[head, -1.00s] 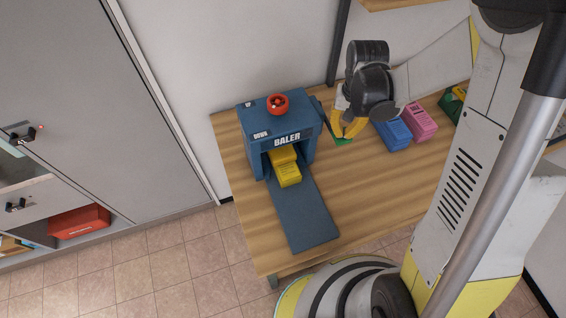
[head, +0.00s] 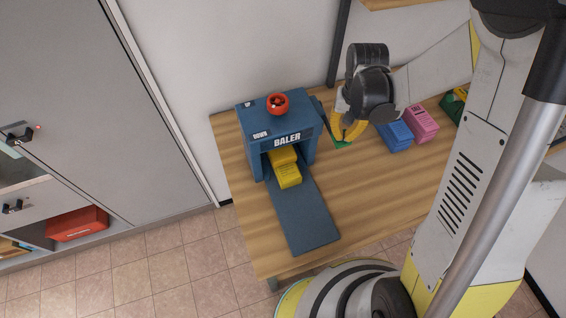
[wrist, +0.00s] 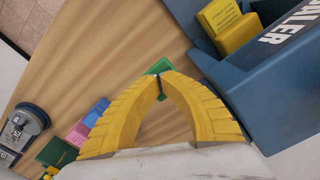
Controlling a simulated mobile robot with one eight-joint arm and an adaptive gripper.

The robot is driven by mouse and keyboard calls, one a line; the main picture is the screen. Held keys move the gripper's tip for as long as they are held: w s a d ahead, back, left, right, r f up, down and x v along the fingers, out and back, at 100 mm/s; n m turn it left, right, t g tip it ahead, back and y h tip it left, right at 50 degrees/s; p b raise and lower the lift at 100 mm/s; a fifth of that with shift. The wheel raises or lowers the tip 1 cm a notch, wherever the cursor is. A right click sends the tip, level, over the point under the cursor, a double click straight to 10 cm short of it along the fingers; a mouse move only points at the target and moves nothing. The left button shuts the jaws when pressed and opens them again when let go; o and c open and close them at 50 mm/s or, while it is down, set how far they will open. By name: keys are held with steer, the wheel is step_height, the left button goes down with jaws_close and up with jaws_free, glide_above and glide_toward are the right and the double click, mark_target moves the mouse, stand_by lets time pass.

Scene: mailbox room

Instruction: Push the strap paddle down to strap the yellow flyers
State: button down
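The blue baler (head: 290,120) stands at the left of the table, with a red knob (head: 278,103) on top and a "DOWN" label on its front. Yellow flyers (head: 288,174) lie in its opening, and they also show in the wrist view (wrist: 228,25). A dark part (head: 318,106) sticks out at the baler's right side; I cannot tell whether it is the strap paddle. My gripper (head: 345,138) is just right of the baler. In the wrist view, its yellow fingers (wrist: 160,77) meet at the tips, with nothing seen held between them.
A dark ramp (head: 302,215) runs forward from the baler. The wooden table (head: 365,190) is clear in front.

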steer(key=shift+f+b, duration=0.55)
steer(key=shift+w+f+b, duration=0.1)
steer(key=shift+f+b, duration=0.2)
steer(key=shift+b, duration=0.05)
steer(key=shift+r, duration=0.15)
stand_by(0.4)
step_height(320, 180, up, 11)
steer(key=p, duration=0.7)
steer(key=shift+p, duration=0.3)
steer(key=shift+b, duration=0.55)
